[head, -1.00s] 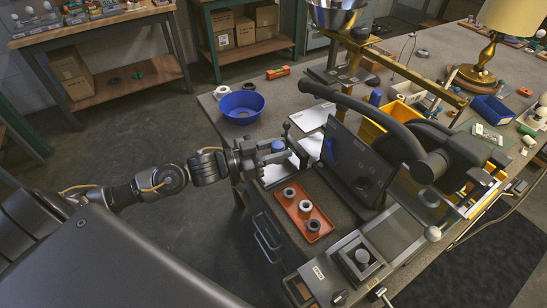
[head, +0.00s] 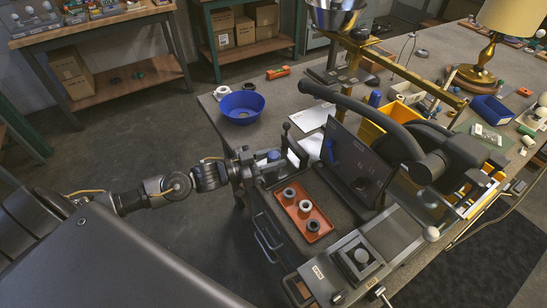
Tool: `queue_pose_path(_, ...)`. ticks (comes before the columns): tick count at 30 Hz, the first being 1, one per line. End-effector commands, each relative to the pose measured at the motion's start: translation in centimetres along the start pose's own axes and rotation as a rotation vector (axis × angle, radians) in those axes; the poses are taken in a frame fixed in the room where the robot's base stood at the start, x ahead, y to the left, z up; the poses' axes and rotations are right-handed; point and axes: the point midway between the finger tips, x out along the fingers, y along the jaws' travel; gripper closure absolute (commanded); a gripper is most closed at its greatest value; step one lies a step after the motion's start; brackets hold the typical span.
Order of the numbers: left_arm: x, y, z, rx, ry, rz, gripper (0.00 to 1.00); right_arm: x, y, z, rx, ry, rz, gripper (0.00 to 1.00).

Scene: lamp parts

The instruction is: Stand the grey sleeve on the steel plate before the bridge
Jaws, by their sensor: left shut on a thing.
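My left gripper (head: 265,166) reaches in from the left at the bench's near edge. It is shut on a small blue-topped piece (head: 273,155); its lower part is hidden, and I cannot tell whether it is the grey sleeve. Just right of it is a pale metal fixture (head: 294,158) with a black knob. The gripper covers much of it, so I cannot separate steel plate from bridge or see contact. My right gripper is not in view.
A dark upright panel (head: 350,165) and a thick black curved arm (head: 375,108) stand close on the right. A blue bowl (head: 242,106) and a white sheet (head: 312,117) lie behind. A grey block fixture (head: 360,257) is at the front. Open floor lies left.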

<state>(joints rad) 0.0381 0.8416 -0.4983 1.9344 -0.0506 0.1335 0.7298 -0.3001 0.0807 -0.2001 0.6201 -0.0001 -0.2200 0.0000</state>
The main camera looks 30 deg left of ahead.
Motion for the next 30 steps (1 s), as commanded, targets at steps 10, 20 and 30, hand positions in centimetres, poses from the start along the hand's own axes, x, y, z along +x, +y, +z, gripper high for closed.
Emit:
queue_pose_path(10, 0.0, 0.0, 0.2, 0.000, -0.001, 0.000, 0.45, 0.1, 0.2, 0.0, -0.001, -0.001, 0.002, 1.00)
queue_pose_path(20, -1.0, 0.0, 0.2, -0.001, -0.004, -0.001, 0.45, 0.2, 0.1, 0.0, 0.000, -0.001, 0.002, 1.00)
queue_pose_path(30, -7.9, 0.1, 0.3, -0.002, -0.007, 0.000, 0.45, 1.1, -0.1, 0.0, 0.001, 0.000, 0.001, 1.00)
